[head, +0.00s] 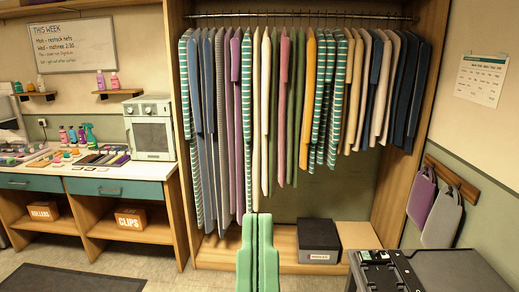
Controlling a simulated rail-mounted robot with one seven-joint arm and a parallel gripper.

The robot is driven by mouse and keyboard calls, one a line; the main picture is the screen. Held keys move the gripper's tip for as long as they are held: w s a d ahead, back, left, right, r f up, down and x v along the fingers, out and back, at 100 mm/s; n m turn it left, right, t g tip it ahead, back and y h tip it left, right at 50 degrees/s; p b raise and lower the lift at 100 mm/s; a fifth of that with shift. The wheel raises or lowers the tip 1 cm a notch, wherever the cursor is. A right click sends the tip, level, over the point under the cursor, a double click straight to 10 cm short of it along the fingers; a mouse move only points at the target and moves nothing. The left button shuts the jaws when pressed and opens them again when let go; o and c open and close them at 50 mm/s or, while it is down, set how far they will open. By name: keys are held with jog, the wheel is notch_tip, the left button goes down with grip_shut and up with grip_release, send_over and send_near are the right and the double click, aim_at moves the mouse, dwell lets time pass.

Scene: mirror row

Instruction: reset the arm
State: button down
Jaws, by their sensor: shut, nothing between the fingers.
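My gripper (258,220) shows at the bottom middle of the head view as two upright green fingers side by side. The fingers are together with only a thin seam between them, and nothing shows between them. They stand in front of the open wardrobe, below the hanging clothes. The rest of my arm is below the picture edge and out of sight.
Clothes (284,110) hang from a rail (300,15) in the wardrobe. A dark box (319,240) sits on its floor. A counter (70,174) with bottles and a small oven-like cabinet (150,135) is left. A dark-topped table (460,270) is bottom right.

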notch_tip(320, 180, up, 17)
jog(key=p, duration=1.4)
jog(key=shift+a, duration=0.1)
